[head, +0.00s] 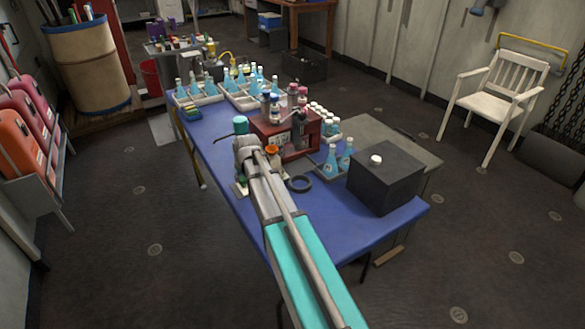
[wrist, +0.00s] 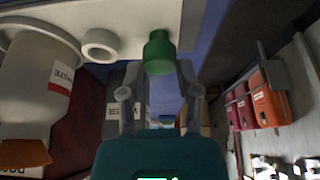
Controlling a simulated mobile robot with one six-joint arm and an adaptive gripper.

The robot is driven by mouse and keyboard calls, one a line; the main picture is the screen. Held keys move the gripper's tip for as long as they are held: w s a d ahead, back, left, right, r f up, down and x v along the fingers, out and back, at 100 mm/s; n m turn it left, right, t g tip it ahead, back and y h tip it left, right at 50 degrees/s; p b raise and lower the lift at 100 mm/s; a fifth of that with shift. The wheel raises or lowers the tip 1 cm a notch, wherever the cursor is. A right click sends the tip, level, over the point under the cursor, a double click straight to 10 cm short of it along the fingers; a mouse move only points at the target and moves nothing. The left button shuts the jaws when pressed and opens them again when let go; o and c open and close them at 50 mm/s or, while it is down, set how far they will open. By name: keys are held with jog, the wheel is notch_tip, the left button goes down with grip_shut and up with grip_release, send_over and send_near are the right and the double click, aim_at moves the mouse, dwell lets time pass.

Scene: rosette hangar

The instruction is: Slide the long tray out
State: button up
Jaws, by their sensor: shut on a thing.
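The long tray shows as a pale, flat slab (wrist: 125,15) across the top of the wrist view. A green knob (wrist: 158,52) stands at its edge. My gripper (wrist: 158,68) has one finger on each side of the green knob and is shut on it. In the head view my gripper (head: 246,150) is at the left edge of the blue table, and my arm hides most of the tray there. A small pale corner (head: 239,189) shows beside the gripper, probably part of the tray.
A white labelled bottle (wrist: 38,75) and a pale ring (wrist: 100,45) are close to my gripper. Floor left of the table is clear.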

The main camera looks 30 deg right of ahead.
jog(key=shift+a, duration=0.9)
jog(key=o, duration=0.9)
jog(key=shift+c, duration=0.2)
jog(key=shift+r, duration=0.1)
notch_tip(320, 180, up, 7)
jog(key=p, duration=0.7)
